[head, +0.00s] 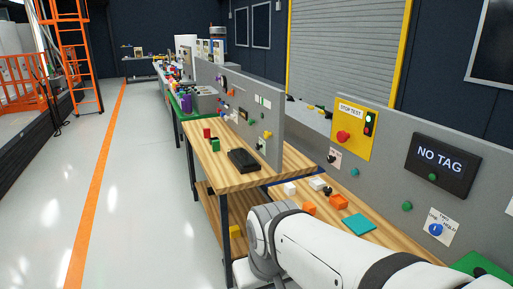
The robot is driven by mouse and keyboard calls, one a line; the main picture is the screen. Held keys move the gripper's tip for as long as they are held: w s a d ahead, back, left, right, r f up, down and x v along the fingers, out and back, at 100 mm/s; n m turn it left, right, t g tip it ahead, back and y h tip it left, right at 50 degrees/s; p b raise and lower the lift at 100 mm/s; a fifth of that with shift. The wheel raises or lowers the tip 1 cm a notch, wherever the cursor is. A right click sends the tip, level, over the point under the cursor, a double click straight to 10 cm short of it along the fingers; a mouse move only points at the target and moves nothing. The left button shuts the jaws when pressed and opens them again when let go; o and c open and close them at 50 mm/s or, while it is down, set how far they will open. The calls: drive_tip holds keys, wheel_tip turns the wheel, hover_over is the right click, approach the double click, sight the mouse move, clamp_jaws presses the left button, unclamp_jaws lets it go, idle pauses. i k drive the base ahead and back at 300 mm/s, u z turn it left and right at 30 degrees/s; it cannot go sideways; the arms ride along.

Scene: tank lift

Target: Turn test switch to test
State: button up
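A white plate with a blue knob (436,229) is on the grey panel at the right; its small lettering is too blurred to read surely. A smaller white plate with a dark knob (333,158) is on the same panel, below a yellow box (353,129) marked STOP TEST. I cannot tell which of these knobs is the test switch, nor its setting. The yellow box has a red button (343,137) and a small light column (368,124) with green showing. My white arm crosses the bottom of the head view; my gripper is not in view.
A black NO TAG display (443,166) is on the right panel. Below it, the wooden bench (385,233) holds a teal plate (358,224) and orange and white blocks. A farther bench (205,160) holds a black box (243,160). The floor (150,190) at left is clear.

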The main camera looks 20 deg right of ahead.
sight(330, 158)
drive_tip(key=z, duration=0.35)
drive_tip(key=i, duration=1.2)
drive_tip(key=z, duration=0.95)
drive_tip(key=k, duration=0.8)
drive_tip(key=z, duration=0.15)
drive_tip(key=i, duration=0.9)
drive_tip(key=u, duration=0.05)
